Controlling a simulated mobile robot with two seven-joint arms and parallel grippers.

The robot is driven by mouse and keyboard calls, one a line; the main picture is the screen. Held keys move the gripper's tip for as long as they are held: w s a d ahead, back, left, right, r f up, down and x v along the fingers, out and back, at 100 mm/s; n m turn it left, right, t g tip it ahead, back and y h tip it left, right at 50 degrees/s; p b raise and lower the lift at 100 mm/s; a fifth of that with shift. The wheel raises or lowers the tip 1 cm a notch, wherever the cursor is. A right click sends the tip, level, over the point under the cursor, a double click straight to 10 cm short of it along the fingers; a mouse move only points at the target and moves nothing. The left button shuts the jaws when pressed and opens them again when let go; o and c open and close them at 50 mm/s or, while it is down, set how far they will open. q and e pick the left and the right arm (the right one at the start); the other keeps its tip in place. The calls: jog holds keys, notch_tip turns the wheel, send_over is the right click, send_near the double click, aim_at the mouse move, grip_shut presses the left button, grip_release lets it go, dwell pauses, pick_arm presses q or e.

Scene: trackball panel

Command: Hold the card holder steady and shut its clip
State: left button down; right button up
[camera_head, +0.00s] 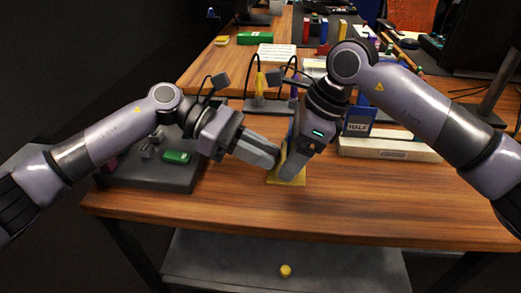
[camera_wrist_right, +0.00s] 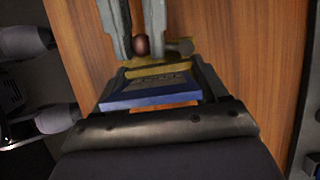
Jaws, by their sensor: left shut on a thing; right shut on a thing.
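The card holder's yellow base (camera_head: 299,181) stands on the wooden table near its front edge. Both grippers hide most of the holder. My left gripper (camera_head: 274,160) is shut on part of it from the left. My right gripper (camera_head: 291,168) comes down from above and is shut on it. In the right wrist view, a blue-edged card (camera_wrist_right: 150,98) and yellow holder parts (camera_wrist_right: 157,69) lie between the right fingers. I cannot tell whether the clip is closed.
A blue HALE box (camera_head: 358,122) and a long pale block (camera_head: 388,148) are close on the right. A dark tray (camera_head: 185,180) with a green piece (camera_head: 177,157) is on the left. Stands with cables are behind. Bare table lies in front right.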

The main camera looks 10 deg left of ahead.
pick_arm(q)
jog(key=shift+s+d+n+t, duration=0.15)
jog(key=shift+d+n+t, duration=0.05)
jog(key=shift+n+t, duration=0.55)
jog(key=c, duration=1)
grip_release()
jog(key=v, duration=1.2)
jog(key=shift+f, duration=0.15)
jog(key=shift+a+r, duration=1)
jog(key=shift+a, duration=0.25)
jog(key=shift+a+r, duration=1.05)
jog(key=shift+a, duration=0.2)
jog(key=shift+a+r, duration=1)
jog(key=shift+a, duration=0.25)
